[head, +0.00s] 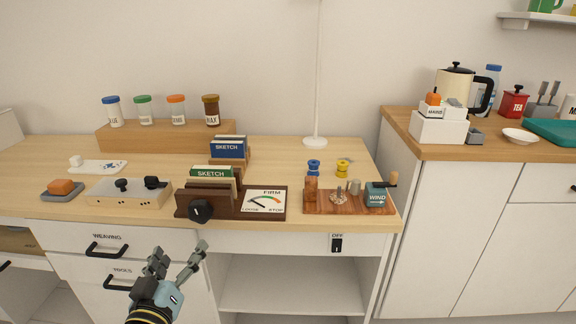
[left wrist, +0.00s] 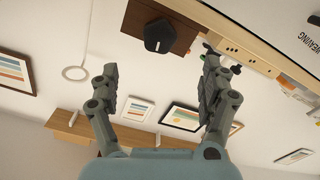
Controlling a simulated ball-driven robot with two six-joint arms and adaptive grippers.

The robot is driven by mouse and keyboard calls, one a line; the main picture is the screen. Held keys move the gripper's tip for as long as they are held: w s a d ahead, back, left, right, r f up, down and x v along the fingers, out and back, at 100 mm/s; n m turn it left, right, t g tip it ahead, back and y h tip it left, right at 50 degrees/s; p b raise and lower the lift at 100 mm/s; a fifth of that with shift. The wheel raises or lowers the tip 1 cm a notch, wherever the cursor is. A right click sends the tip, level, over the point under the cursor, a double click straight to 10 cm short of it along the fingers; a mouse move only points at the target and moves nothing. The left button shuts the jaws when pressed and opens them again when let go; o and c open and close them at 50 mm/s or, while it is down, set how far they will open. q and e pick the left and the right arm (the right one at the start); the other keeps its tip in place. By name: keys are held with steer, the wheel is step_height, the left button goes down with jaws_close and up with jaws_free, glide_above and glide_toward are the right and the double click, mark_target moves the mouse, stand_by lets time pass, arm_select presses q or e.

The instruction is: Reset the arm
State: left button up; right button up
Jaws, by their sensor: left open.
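My left gripper (head: 178,260) is in front of the desk, below the tabletop edge and before the drawer fronts. Its two grey fingers are spread apart with nothing between them. In the left wrist view the gripper (left wrist: 160,85) is open and empty, and its camera looks upward past the underside of the desk edge to the wall. The black knob (left wrist: 160,36) of the dark wooden press shows there too. My right gripper is not in either view.
The wooden desk (head: 290,150) holds a dark sketchbook press (head: 188,205) with a dial, a switch box (head: 130,194), a wooden tool board (head: 325,205) and a jar shelf (head: 165,135). Drawers with black handles (head: 107,249) lie behind the gripper. A counter (head: 480,150) stands right.

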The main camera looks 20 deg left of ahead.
arm_select(q)
steer(key=s+d+f+m+g+h, duration=0.15)
steer(key=s+f+g, duration=0.25)
steer(key=s+f, duration=0.65)
steer(key=s+d+f+m+g+h, duration=0.1)
steer(key=s+f+m+g+h, duration=0.2)
steer(key=s+f, duration=0.8)
steer(key=s+f+m+g, duration=0.1)
steer(key=s+f+g, duration=0.3)
steer(key=s+f, duration=0.3)
steer(key=s+f+m+g, duration=0.2)
steer(key=s+f+g, duration=0.3)
steer(key=s, duration=1)
steer(key=shift+a+f+g+y, duration=0.25)
steer(key=shift+f+y, duration=0.2)
steer(key=shift+f, duration=0.4)
steer(key=shift+w, duration=0.1)
